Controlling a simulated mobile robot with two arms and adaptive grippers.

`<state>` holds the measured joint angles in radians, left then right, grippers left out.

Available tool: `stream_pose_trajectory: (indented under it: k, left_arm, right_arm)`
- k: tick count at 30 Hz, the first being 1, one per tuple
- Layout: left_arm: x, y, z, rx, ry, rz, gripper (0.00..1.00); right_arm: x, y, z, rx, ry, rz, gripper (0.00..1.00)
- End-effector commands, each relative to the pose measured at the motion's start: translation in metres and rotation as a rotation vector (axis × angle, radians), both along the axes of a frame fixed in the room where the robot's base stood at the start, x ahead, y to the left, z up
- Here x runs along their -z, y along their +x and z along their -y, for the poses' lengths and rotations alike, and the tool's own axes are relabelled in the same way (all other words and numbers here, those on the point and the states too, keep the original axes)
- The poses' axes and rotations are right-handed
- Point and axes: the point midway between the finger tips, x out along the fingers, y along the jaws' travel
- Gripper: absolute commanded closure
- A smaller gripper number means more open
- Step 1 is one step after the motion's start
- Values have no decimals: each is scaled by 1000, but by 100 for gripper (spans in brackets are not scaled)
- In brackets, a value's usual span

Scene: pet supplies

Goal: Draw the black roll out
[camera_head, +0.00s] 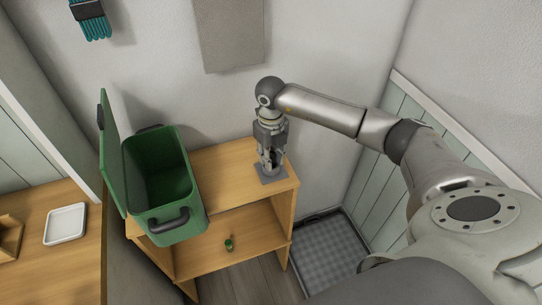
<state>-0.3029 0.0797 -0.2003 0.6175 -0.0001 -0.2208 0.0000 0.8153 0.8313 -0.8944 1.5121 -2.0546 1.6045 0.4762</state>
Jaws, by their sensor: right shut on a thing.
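My right gripper (270,161) points down at the right end of the wooden shelf unit's top. It is shut on a small dark thing that its fingers mostly hide; this seems to be the black roll, but its shape is unclear. A flat grey square base (273,178) lies right below the fingertips on the top board. I cannot tell whether the held thing still touches it. No other black roll shows. My left gripper is not in view.
An open green bin (178,222) stands left on the shelf unit (232,182), its lid (109,150) raised. A small green item (229,244) is on the lower shelf. A white tray (65,224) lies on the left counter. A grey checked mat (329,255) is on the floor.

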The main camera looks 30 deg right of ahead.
Motion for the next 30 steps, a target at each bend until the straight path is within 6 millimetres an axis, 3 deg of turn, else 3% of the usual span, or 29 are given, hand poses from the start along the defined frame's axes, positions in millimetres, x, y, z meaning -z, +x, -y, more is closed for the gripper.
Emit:
stream_pose_trajectory:
  k: [30]
  left_arm:
    - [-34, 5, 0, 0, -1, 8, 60]
  right_arm:
    - [-51, 0, 0, 0, 0, 1, 100]
